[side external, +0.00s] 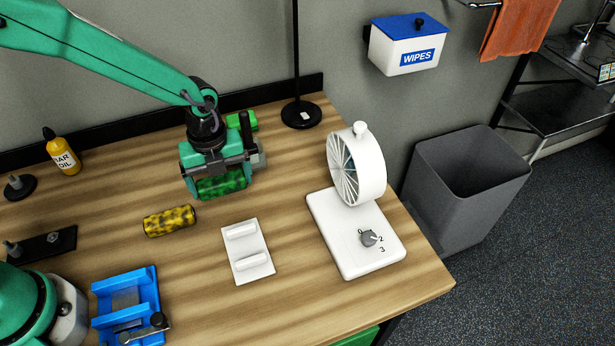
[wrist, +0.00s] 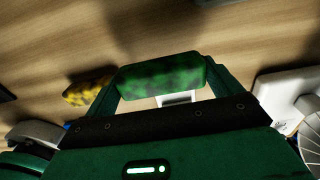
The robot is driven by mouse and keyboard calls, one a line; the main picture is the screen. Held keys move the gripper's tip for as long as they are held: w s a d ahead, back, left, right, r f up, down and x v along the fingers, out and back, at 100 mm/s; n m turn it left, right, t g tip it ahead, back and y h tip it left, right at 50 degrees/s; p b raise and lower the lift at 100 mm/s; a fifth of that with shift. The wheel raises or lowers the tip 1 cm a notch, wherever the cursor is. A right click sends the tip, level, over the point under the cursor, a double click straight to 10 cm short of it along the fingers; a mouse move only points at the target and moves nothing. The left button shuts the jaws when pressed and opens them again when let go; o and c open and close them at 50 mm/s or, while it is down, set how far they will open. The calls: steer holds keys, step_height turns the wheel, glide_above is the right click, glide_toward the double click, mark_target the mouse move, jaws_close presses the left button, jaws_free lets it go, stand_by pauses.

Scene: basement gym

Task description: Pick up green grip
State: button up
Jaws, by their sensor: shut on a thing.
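The green grip (side external: 222,184) is a dark-mottled green cylinder, held between the fingers of my gripper (side external: 218,184). In the wrist view the green grip (wrist: 160,76) lies across the space between my gripper's two fingers (wrist: 160,85), which press on its ends. Its height above the table is hard to judge from these views. A yellow grip (side external: 169,221) with dark mottling lies on the table to the left and nearer the camera. The yellow grip also shows at the left in the wrist view (wrist: 88,91).
A white holder with two raised bars (side external: 247,252) lies in front of my gripper. A white fan (side external: 357,250) stands to the right. A blue fixture (side external: 127,300) is at front left, an oil bottle (side external: 62,152) at back left. A green block (side external: 241,121) lies behind my gripper.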

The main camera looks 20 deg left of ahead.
steer(key=s+d+r, duration=0.7)
steer(key=s, duration=0.2)
steer(key=shift+s+r, duration=0.15)
steer(key=shift+r, duration=0.05)
steer(key=shift+r, duration=0.15)
stand_by(0.4)
steer(key=shift+r, duration=2.35)
steer(key=shift+d, duration=0.1)
steer(key=shift+w+d+f+n, duration=0.1)
steer(key=shift+d+f+n, duration=0.45)
steer(key=shift+n, duration=2.45)
steer(key=shift+w+d+f+n, duration=0.1)
steer(key=shift+d+f+n, duration=0.4)
steer(key=shift+n, duration=2.5)
steer(key=shift+w+d+f+n, duration=0.1)
steer(key=shift+d+f+n, duration=0.45)
steer(key=shift+n, duration=2.45)
